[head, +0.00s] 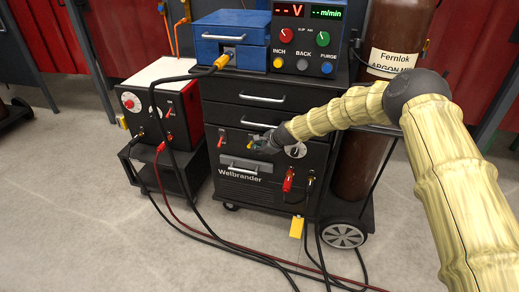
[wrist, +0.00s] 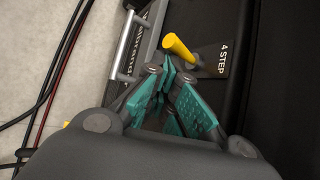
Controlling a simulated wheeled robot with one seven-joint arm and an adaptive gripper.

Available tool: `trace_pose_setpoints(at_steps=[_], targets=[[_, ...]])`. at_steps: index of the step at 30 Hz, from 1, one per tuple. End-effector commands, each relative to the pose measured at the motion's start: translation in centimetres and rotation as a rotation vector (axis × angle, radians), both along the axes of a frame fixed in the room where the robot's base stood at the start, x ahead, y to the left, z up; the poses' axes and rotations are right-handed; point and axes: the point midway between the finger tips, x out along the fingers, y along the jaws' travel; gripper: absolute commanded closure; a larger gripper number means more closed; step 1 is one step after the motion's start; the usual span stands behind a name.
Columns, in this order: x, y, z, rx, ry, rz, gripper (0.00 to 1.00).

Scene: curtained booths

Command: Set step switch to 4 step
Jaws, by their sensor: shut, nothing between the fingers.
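The step switch (wrist: 182,50) is a lever with a yellow tip on the front of the black welding machine. In the wrist view it stands just beyond my fingertips, tip leaning up and left. A dark plate lettered "4 STEP" (wrist: 224,60) lies right beside its base. Any other marking of the switch is hidden. My gripper (wrist: 172,72) has teal finger pads and is shut and empty, close to the lever; I cannot tell whether it touches. In the head view my gripper (head: 257,142) is at the machine front, largely covering the switch.
The Welbrander machine (head: 240,190) has a silver handle (wrist: 126,45) near my gripper. A round dial (head: 297,150) and a red connector (head: 288,179) are to the right. Cables (head: 215,235) run across the floor. A brown gas cylinder (head: 395,35) stands behind on the right.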

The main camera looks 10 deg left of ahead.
Motion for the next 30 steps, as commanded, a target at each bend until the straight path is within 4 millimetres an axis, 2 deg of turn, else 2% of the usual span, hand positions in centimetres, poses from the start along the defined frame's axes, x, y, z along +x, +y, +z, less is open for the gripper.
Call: trace_pose_setpoints(at_steps=[10,22,30], targets=[[0.0,0.0,0.2,0.000,0.000,0.000,1.00],[0.0,0.1,1.6,0.001,0.000,0.000,1.00],[0.1,0.1,1.8,0.002,-0.002,0.000,1.00]])
